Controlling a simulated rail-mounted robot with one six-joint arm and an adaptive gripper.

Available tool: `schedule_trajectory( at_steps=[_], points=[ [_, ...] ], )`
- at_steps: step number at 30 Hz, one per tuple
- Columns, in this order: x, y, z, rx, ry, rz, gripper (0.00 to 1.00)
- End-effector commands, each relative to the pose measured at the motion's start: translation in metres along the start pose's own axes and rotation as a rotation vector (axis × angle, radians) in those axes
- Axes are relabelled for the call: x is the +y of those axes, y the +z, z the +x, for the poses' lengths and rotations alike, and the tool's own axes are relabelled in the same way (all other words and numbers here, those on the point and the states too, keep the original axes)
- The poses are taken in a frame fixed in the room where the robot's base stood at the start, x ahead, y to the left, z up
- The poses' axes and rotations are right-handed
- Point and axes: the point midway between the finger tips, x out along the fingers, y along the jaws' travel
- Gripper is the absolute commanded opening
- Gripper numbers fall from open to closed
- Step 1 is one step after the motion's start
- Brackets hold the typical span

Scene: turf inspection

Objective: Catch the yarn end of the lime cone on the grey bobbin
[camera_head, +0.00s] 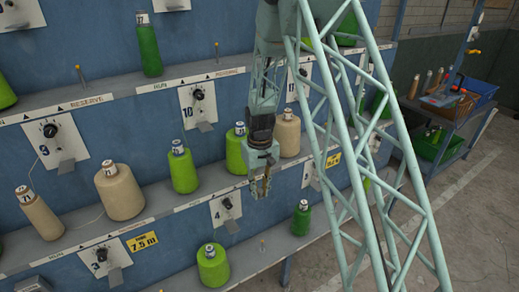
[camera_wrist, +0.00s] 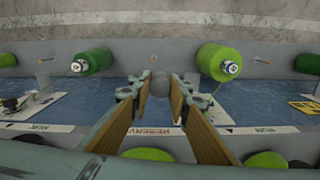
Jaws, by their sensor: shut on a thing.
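My gripper (camera_head: 260,188) points down in front of the blue rack, above the lower shelf. In the wrist view my gripper (camera_wrist: 160,88) is closed on a small rounded grey thing, which looks like the grey bobbin (camera_wrist: 160,82). In the head view the bobbin cannot be made out. A lime cone (camera_head: 212,268) stands on the lower shelf, left of and below my gripper; it seems to be the lime cone (camera_wrist: 214,59) right of the fingertips in the wrist view. Other lime cones (camera_head: 183,172) (camera_head: 237,152) stand on the middle shelf. No yarn end shows clearly.
A dark green cone (camera_head: 301,219) stands on the lower shelf, right of my gripper. A bare peg (camera_head: 262,245) rises between it and the lime cone. Beige cones (camera_head: 119,193) (camera_head: 287,136) stand on the middle shelf. Dial plates (camera_head: 225,207) line the rack front. Open floor lies right.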

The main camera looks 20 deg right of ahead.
Motion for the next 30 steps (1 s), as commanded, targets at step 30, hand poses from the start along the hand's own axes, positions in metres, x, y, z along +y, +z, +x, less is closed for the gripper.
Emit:
schedule_trajectory(
  at_steps=[30],
  points=[
    [0.029, -0.069, -0.119, 0.0, 0.002, -0.192, 0.1]
  ],
)
